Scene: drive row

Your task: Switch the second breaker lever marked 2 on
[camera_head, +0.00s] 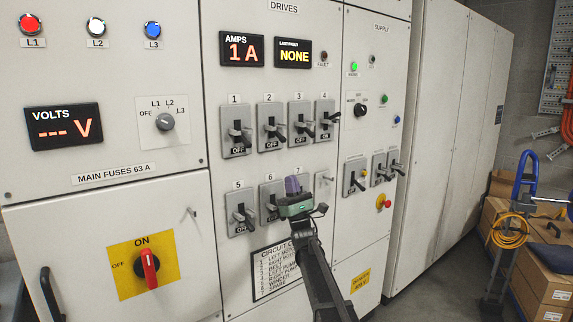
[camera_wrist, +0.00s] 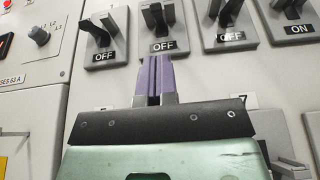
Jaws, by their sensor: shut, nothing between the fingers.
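Breaker 2 (camera_head: 271,127) is second from the left in the upper row of the drives panel. Its lever is down and its label reads OFF. In the wrist view breaker 2 (camera_wrist: 160,22) is just beyond my fingers and also shows OFF. My gripper (camera_head: 293,184) is in front of the lower row, below breakers 2 and 3. Its purple fingers (camera_wrist: 153,78) are shut with nothing between them and point up toward breaker 2, apart from its lever. My gripper hides most of breaker 7 and part of breaker 6.
Breaker 1 (camera_head: 235,133) and breaker 3 (camera_head: 300,124) flank breaker 2 and show OFF. Breaker 4 (camera_head: 325,120) shows ON. Breaker 5 (camera_head: 240,213) and breaker 6 (camera_head: 271,195) are below.

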